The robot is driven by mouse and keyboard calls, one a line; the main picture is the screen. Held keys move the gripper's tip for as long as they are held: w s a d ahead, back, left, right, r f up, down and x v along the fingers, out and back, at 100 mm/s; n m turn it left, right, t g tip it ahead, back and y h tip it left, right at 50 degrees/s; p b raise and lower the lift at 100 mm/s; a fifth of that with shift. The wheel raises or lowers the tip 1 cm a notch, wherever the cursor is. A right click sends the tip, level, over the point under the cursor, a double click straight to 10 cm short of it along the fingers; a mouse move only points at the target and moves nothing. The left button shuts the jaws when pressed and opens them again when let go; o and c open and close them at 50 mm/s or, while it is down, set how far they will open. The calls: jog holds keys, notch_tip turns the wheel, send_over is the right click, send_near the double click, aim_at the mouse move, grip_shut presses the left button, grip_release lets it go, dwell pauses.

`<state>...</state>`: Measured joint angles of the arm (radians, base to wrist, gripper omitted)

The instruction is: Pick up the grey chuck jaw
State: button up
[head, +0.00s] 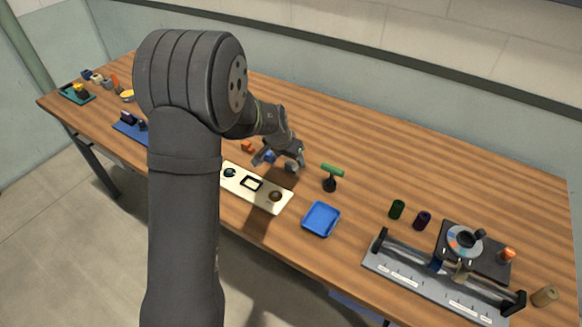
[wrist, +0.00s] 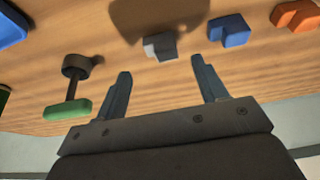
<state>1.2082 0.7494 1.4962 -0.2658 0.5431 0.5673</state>
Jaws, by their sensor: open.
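The grey chuck jaw (wrist: 160,46) is a small stepped block on the wooden table. In the wrist view it lies ahead of my gripper (wrist: 160,66), roughly centred between the two fingertips. My gripper is open and empty, with its fingers wide apart and short of the jaw in the picture. In the head view the grey jaw (head: 291,167) shows small beside the end of my arm, partly mixed with the fingers.
A blue block (wrist: 228,31) and an orange block (wrist: 297,16) lie right of the jaw in the wrist view. A green-handled roller (wrist: 68,108) stands left. A white panel (head: 232,184) and blue tray (head: 321,219) lie nearer the table's front edge.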

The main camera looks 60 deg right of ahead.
aim_at(292, 163)
jog(key=shift+x, duration=2.7)
jog(key=shift+w, duration=0.1)
jog(key=c, duration=1.2)
